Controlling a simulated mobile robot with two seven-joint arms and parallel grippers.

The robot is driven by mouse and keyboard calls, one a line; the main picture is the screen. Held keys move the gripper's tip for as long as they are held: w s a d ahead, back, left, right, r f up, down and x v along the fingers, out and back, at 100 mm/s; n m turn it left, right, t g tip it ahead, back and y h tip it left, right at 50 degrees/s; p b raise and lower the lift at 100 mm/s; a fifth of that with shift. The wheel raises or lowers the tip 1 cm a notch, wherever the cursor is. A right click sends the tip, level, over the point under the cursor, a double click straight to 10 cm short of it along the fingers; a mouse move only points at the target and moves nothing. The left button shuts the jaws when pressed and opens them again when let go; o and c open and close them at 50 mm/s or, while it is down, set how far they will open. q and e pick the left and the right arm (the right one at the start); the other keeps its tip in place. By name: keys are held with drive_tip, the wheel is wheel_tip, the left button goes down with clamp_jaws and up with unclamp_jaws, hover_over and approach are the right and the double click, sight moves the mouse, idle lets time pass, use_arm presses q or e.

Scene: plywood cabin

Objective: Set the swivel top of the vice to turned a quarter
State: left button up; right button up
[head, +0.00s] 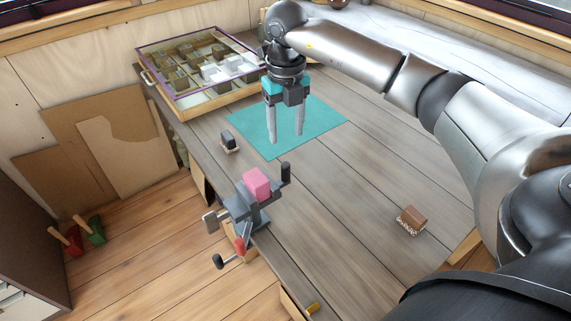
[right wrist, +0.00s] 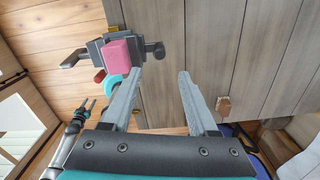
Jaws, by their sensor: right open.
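The vice (head: 248,212) is mounted at the left edge of the workbench, with a pink block (head: 257,183) at its top. A black-ended handle sticks up at its right. A red-tipped lever (head: 239,245) shows low on its front side. In the right wrist view the vice (right wrist: 90,54) and pink block (right wrist: 118,57) lie at the upper left, beyond the left finger. My right gripper (head: 286,137) is open and empty, pointing down over the teal mat, behind and right of the vice, apart from it. My left gripper does not show in the head view.
The teal mat (head: 325,118) lies mid-bench. A divided case (head: 180,107) with small blocks stands at the back left. A small dark block (head: 228,139) sits behind the vice, and a brown brush-like block (head: 412,218) at the right. The bench between is clear.

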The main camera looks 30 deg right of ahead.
sight(286, 168)
wheel_tip(286, 168, down, 13)
drive_tip(key=shift+r+b, duration=0.15)
drive_tip(key=shift+b, duration=0.25)
clamp_jaws()
idle(0.4)
idle(0.9)
